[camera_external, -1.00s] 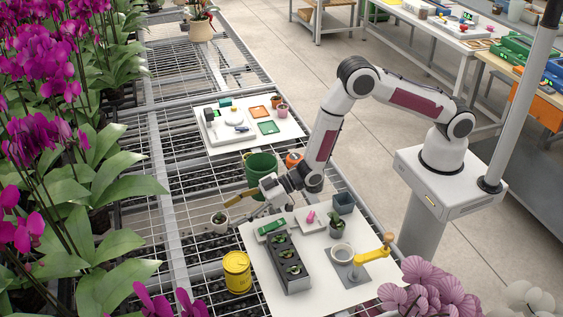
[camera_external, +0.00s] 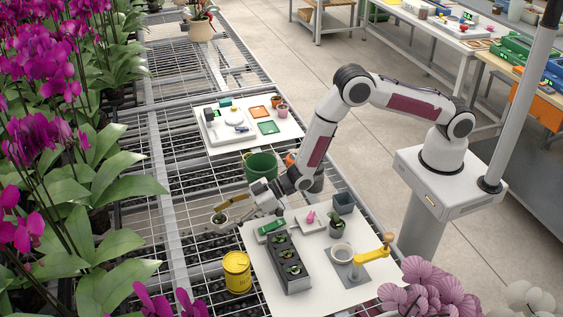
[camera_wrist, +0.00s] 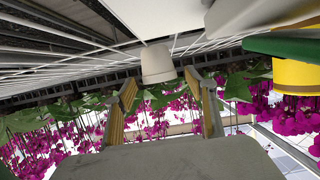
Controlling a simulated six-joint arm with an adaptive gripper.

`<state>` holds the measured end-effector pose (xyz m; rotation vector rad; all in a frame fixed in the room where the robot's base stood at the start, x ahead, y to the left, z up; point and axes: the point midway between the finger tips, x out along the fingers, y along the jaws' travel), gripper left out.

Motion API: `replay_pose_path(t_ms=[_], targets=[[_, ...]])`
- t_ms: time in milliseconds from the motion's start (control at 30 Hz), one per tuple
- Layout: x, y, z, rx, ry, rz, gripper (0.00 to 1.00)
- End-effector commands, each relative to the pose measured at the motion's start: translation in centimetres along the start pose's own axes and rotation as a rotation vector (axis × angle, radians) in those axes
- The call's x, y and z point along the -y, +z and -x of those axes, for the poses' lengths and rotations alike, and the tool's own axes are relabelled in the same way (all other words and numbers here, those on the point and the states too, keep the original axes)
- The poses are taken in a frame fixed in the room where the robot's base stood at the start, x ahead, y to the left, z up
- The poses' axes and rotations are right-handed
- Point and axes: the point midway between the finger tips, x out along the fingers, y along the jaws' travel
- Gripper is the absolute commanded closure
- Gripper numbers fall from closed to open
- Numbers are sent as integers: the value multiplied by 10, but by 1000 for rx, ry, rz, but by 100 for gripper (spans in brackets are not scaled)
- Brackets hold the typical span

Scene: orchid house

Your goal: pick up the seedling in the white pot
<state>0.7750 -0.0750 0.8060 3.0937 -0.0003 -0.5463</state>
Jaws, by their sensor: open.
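The white pot (camera_external: 219,224) stands on the wire bench left of the white board. Its small green seedling (camera_external: 218,216) is partly covered by a tan finger in the external view. My gripper (camera_external: 228,210) is open and low, right at the pot. In the wrist view, which looks upside down, the white pot (camera_wrist: 157,65) is just beyond and between the tan fingertips of my gripper (camera_wrist: 160,84). I see a gap on each side of it there. The seedling does not stand out from the orchid leaves in that view.
A yellow can (camera_external: 237,272) stands in front of the pot and a green bucket (camera_external: 262,164) behind it. The white board (camera_external: 322,291) holds a grey planter (camera_external: 291,279) with several seedlings and a grey pot (camera_external: 337,231). Purple orchids (camera_external: 40,140) line the left.

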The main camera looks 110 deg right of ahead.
Motion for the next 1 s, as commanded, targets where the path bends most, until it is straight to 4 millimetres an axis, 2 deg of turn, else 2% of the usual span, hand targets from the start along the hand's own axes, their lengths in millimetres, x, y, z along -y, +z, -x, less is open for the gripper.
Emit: replay_pose_path(t_ms=[300,867,900,1000], targets=[[0,1,-20,1,0,0,44],[0,0,-22,1,0,0,44],[0,0,-22,1,0,0,47],[0,0,-22,1,0,0,73]])
